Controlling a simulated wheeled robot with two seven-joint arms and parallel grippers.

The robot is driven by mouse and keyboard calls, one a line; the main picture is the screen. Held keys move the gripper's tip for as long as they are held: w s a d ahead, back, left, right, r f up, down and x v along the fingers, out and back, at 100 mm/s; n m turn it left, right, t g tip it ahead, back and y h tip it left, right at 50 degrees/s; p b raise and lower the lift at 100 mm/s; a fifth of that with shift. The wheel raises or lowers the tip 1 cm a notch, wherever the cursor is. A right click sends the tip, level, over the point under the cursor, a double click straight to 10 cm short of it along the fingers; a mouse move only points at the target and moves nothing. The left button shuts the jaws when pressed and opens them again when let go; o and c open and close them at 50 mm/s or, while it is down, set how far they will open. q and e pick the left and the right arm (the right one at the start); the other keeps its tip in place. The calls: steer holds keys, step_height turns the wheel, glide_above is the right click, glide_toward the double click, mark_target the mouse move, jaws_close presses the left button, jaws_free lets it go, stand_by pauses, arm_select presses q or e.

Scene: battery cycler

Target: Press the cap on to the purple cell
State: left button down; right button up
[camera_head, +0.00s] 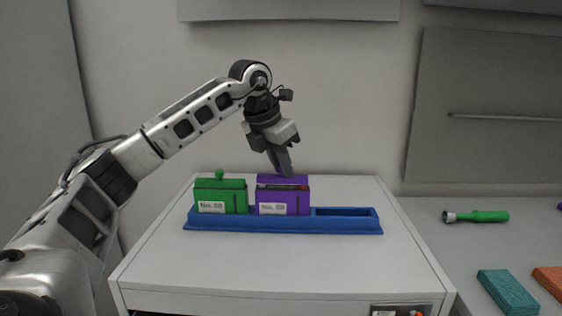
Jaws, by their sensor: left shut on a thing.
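The purple cell (283,203) stands upright in the middle slot of the blue tray (346,227), with a white label on its front. A purple cap (283,180) is just above it, with a thin gap showing between cap and cell. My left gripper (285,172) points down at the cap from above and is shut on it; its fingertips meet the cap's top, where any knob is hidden. My right gripper is not in view.
A green cell (221,200) with a green knobbed cap fills the left slot. The right slot (344,212) is empty. On the right counter lie a green flashlight (481,216), a teal block (508,292) and an orange block (549,280).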

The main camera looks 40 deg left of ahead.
arm_select(q)
steer(key=shift+f, duration=0.45)
stand_by(0.6)
steer(key=c, duration=1.3)
jaws_free()
